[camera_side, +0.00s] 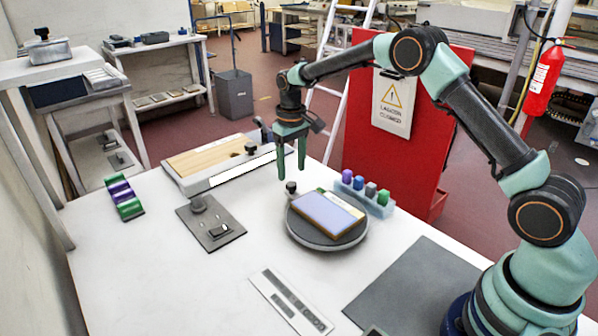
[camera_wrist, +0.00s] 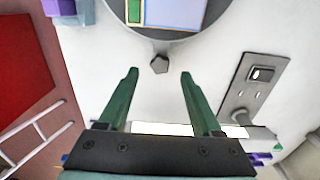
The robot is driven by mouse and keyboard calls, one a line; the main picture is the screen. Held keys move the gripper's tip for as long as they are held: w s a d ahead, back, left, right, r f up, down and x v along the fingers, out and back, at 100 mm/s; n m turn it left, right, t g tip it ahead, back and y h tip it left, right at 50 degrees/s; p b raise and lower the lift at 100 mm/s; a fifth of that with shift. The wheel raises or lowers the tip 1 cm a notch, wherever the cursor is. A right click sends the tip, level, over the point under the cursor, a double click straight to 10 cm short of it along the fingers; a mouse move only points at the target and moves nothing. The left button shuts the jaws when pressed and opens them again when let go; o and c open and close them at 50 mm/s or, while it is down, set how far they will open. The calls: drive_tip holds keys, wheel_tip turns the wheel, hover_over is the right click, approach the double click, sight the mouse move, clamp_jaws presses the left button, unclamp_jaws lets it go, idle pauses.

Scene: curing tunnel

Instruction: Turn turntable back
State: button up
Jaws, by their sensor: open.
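The turntable (camera_side: 327,241) is a round dark grey disc on the white table, with a flat lilac-topped panel (camera_side: 326,213) with brown and green edges lying on it. A small dark knob (camera_side: 291,188) stands at the disc's far left rim. My gripper (camera_side: 291,176) is open and empty, pointing down above the table close to this knob. In the wrist view, my gripper (camera_wrist: 158,72) has its two green fingers spread, with the knob (camera_wrist: 160,64) between and just beyond their tips. The turntable (camera_wrist: 165,42) and part of the panel (camera_wrist: 172,12) show at the top.
A rack of coloured blocks (camera_side: 366,198) stands right behind the turntable. A grey plate with a switch (camera_side: 212,226) lies to its left, and a long tray (camera_side: 215,163) behind. A marked strip (camera_side: 291,301) and a dark mat (camera_side: 412,290) lie in front.

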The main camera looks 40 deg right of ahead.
sight(292, 184)
drive_tip(key=shift+f, duration=2.15)
clamp_jaws()
drive_tip(key=shift+r, duration=0.1)
